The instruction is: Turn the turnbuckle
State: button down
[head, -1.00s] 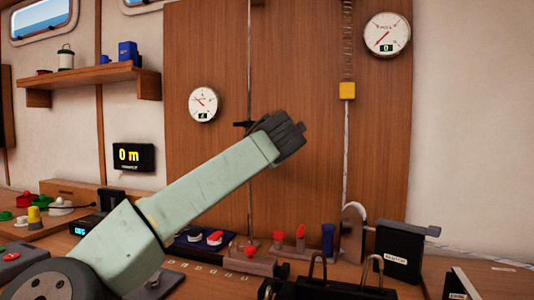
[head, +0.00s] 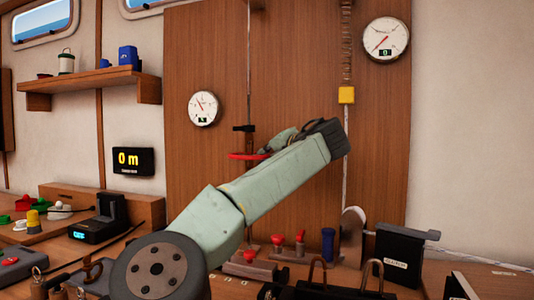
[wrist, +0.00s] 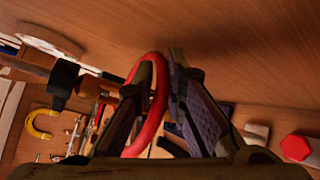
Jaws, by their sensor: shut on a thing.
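The turnbuckle's red ring (head: 240,156) sits on the thin vertical line at the wood panel, below a small black fitting (head: 243,128). My gripper (wrist: 164,62) is shut on the rim of the red ring (wrist: 159,112) in the wrist view, one dark finger on each side. In the head view my forearm and wrist cover the ring's right part and most of the gripper. A black fitting (wrist: 62,80) also shows left of the ring in the wrist view.
A round gauge (head: 203,108) hangs left of the line and another (head: 386,40) at the upper right. A yellow block (head: 347,95) hangs on a second line. Red-topped fittings (head: 277,243) and a blue post (head: 328,245) stand on the bench below.

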jog(key=shift+w+d+f+n+g+y, duration=0.1)
jog(key=shift+w+n+g+y, duration=0.15)
jog(key=shift+n+g+y, duration=0.15)
jog(key=c, duration=1.7)
grip_release()
jog(key=v, duration=1.2)
